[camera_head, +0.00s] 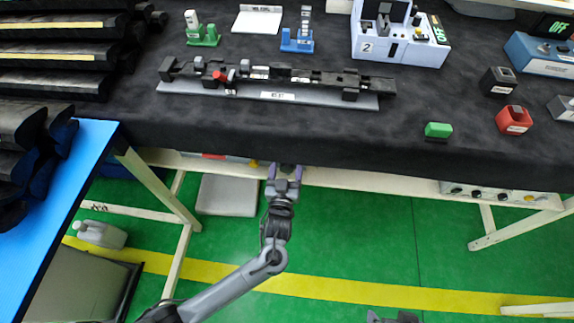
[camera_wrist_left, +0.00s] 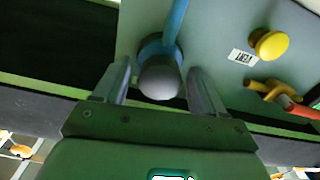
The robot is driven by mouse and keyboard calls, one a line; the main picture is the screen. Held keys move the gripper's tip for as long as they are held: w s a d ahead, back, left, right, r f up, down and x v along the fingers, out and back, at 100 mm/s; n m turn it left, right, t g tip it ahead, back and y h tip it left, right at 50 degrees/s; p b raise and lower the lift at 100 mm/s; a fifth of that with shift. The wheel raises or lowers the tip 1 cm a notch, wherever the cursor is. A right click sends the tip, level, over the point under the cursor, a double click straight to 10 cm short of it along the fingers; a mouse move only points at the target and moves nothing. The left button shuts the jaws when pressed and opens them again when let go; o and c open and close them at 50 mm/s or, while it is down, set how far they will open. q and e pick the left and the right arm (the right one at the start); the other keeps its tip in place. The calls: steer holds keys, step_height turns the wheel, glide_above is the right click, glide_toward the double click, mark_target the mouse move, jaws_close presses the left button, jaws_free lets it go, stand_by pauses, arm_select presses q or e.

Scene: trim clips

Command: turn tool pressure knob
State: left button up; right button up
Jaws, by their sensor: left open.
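In the left wrist view a round dark grey knob (camera_wrist_left: 159,78) with a blue collar stands out from a grey panel (camera_wrist_left: 215,30). My left gripper (camera_wrist_left: 158,68) is open, with one finger on each side of this knob; whether either finger touches it I cannot tell. In the head view my left gripper (camera_head: 284,178) is at the table's front edge, and the knob is hidden there. A yellow knob (camera_wrist_left: 270,44) sits to the right on the panel, beside a small white label (camera_wrist_left: 242,57). A dark part at the bottom of the head view may be my right gripper (camera_head: 392,317); its fingers are unclear.
A blue hose (camera_wrist_left: 175,20) runs up from the dark knob. A yellow fitting with a red hose (camera_wrist_left: 285,98) is at the right. Above, the black-covered table (camera_head: 330,130) carries a long black trim part (camera_head: 280,77), a red block (camera_head: 514,120) and a green block (camera_head: 438,130).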

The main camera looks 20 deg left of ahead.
arm_select(q)
steer(key=p+v, duration=0.2)
steer(key=v, duration=0.8)
steer(key=shift+s+p, duration=0.25)
steer(key=shift+p, duration=0.1)
